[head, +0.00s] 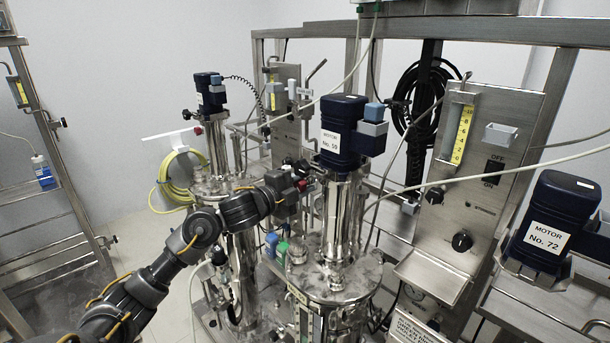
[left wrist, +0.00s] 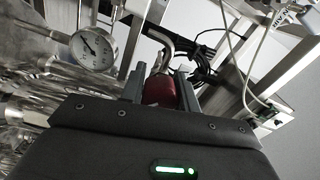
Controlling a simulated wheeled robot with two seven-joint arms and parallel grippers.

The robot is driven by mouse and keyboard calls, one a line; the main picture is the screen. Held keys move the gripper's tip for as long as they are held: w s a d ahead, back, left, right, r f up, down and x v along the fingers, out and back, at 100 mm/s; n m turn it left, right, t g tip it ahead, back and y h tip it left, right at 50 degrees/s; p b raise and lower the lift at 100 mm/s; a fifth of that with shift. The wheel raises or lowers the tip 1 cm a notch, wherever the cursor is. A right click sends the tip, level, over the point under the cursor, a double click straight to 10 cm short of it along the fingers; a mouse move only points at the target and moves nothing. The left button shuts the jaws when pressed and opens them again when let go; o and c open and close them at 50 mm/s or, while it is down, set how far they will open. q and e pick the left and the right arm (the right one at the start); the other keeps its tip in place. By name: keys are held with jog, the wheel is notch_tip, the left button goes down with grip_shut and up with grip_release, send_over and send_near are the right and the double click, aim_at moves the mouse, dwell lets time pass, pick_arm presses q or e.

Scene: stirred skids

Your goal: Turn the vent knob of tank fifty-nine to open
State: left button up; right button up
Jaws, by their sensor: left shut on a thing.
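The tank with the dark blue motor (head: 343,128), whose label looks like No. 59, stands in the middle of the head view. Its steel lid (head: 335,278) is below the motor. My left gripper (head: 302,181) reaches in from the left, beside the steel column under that motor. In the left wrist view a red knob (left wrist: 159,90) sits between the two fingers of my left gripper (left wrist: 161,84), and they are shut on it. The knob's markings and its turned position cannot be read. My right gripper is not in view.
Another motor tank (head: 211,95) stands behind on the left, with a yellow hose (head: 172,185). A third motor, No. 72 (head: 548,230), is at the right. A steel panel (head: 490,150) stands behind. A pressure gauge (left wrist: 93,48) is close to the gripper.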

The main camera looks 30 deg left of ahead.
pick_arm(q)
jog(key=n+p, duration=0.8)
jog(key=shift+r, duration=0.15)
jog(key=n+p, duration=0.3)
jog(key=shift+n, duration=0.4)
jog(key=shift+f+n+p, duration=0.2)
jog(key=shift+n+p, duration=0.35)
jog(key=shift+n, duration=0.05)
jog(key=o, duration=1)
